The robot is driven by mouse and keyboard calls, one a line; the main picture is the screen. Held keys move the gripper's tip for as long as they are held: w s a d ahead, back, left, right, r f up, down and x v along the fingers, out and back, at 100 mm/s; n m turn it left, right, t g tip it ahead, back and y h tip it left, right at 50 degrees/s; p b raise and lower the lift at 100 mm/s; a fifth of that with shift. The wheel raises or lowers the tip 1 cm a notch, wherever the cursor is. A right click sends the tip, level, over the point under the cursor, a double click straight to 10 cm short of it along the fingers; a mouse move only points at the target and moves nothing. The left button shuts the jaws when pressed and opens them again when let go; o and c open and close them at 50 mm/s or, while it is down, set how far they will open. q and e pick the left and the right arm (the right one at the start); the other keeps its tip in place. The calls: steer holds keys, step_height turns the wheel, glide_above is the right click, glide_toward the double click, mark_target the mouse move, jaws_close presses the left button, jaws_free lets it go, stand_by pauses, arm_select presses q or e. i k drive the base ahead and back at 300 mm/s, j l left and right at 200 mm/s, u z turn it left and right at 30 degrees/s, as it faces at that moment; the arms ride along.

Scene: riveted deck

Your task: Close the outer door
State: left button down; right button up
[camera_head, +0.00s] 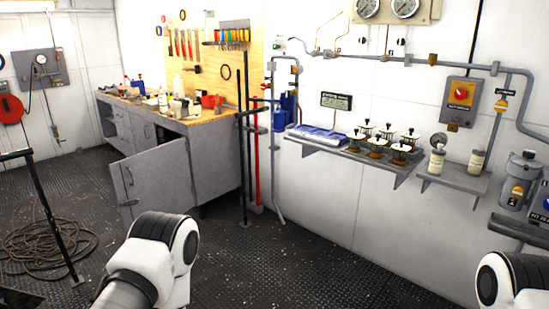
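A grey cabinet door (146,184) stands open on the front of the grey workbench (215,165), swung out over the floor. It is upright, with small handles near its left edge. No other door shows standing open, and no room door is in view; I cannot tell from the picture alone that this one is the outer door. White links of my left and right arms show at the bottom edge, left of centre and at the right corner. Both grippers are out of view. My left arm link appears in front of the door's lower area, nearer the camera.
A black post (52,215) and a coiled rope (45,250) stand and lie on the floor at left. A black stand (242,150) and pipes are at the bench's right end. Wall shelves (345,148) hold valves and bottles. Dark deck in the middle is clear.

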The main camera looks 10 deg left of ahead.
mark_target(160, 177)
steer(key=i+j+u, duration=0.3)
steer(key=i+j, duration=0.15)
steer(key=i+j+u, duration=0.35)
steer(key=i+j, duration=0.15)
steer(key=i+j+u, duration=0.3)
steer(key=i, duration=0.25)
steer(key=i+j, duration=0.4)
steer(key=i+z, duration=0.3)
steer(key=i, duration=0.15)
steer(key=i+j+z, duration=0.3)
steer(key=i, duration=0.15)
